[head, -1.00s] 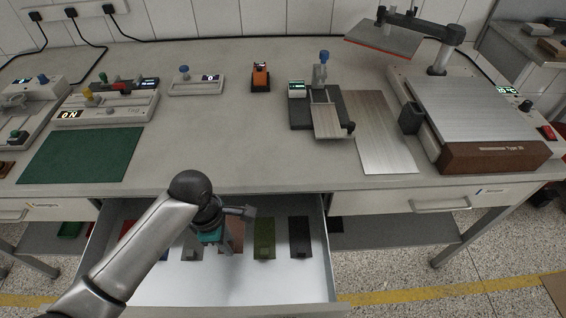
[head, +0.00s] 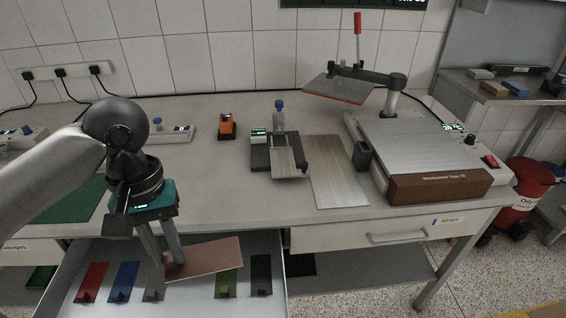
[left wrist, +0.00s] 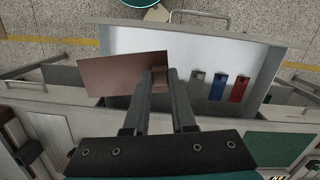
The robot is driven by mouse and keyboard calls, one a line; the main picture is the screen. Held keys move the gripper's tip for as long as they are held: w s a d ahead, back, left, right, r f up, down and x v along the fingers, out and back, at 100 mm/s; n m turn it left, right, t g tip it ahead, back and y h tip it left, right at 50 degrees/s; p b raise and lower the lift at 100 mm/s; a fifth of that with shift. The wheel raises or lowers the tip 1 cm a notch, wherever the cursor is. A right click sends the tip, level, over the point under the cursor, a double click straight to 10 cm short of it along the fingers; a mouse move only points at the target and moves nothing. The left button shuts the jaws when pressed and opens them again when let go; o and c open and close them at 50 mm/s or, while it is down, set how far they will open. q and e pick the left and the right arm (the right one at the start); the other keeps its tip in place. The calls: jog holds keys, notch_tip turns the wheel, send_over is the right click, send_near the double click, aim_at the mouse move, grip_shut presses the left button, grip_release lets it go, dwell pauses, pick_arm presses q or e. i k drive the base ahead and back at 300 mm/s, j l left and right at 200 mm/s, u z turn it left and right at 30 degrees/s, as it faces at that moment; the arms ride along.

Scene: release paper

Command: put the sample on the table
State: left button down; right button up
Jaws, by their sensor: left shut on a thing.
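The sample, a flat pinkish-brown sheet (head: 212,256), is in the grasp of my left gripper (head: 174,266). The gripper is shut on its left end in the head view, and the sheet sticks out to the right, above the open drawer (head: 75,262). In the left wrist view the sheet (left wrist: 115,76) extends left from the fingertips (left wrist: 159,76). The grey table top (head: 225,190) lies just behind the drawer. My right gripper is not in view.
In the drawer lie a red (head: 91,282), a blue (head: 124,281), a grey, a green (head: 229,283) and a dark sample (head: 261,276). On the table stand a small clamp device (head: 278,150), a bare metal plate (head: 338,172) and a large press (head: 425,160). The table's front middle is clear.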

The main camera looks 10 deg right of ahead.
aim_at(282, 162)
jog(key=i+l, duration=1)
